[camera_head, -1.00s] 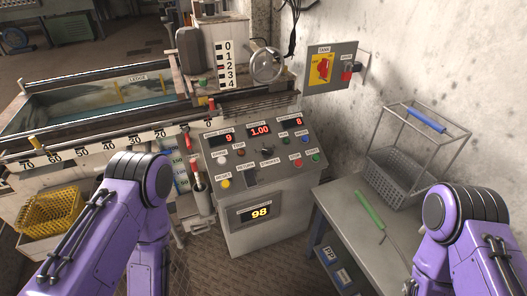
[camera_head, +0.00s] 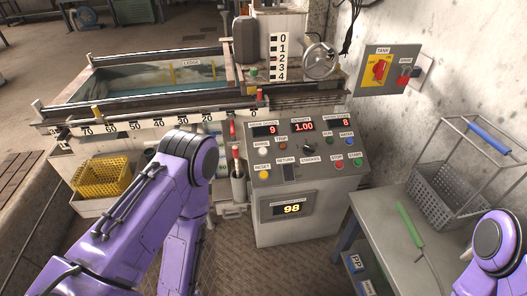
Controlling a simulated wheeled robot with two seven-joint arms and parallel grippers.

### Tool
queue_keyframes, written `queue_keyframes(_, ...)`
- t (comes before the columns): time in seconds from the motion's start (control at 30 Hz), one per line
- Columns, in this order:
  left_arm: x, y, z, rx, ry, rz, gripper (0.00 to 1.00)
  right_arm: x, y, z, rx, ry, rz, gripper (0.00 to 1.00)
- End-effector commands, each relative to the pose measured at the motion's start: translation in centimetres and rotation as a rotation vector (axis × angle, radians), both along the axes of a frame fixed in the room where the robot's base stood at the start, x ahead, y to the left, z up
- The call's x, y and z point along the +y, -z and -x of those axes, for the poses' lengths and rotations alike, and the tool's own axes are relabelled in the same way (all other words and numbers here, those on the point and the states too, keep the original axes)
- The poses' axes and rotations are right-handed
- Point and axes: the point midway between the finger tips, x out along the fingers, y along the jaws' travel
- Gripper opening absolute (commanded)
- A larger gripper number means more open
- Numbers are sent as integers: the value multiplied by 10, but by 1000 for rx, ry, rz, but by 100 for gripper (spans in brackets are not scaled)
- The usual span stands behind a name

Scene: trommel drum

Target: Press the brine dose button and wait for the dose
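A sloped grey control panel (camera_head: 304,152) stands at the middle right. Its top carries several coloured buttons and three red displays reading 9, 1.00 and 8. A blue button (camera_head: 349,141) sits at the right beside a green one (camera_head: 328,140). Their small labels are too blurred for me to tell surely which is brine dose. A yellow reset button (camera_head: 263,174) is at lower left, and a red stop (camera_head: 338,166) and green start (camera_head: 357,163) at lower right. A front display (camera_head: 291,209) reads 98. Only purple links of my arms show; both grippers are out of view, and nothing touches the panel.
A long tank (camera_head: 150,83) with a scale along its front lies at left. A yellow basket (camera_head: 100,176) is below it. A bench (camera_head: 385,215) at right holds a green-handled tool (camera_head: 409,224) and a wire basket (camera_head: 445,196). A tank switch box (camera_head: 380,70) is on the wall.

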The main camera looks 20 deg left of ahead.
Motion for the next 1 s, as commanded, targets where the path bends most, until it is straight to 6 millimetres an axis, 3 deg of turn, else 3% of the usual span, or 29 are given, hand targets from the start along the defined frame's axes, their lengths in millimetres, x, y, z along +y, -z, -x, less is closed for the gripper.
queue_keyframes(0.03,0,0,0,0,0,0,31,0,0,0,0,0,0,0)
queue_keyframes(0.13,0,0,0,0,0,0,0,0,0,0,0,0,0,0)
queue_keyframes(1.0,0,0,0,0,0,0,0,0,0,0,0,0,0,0)
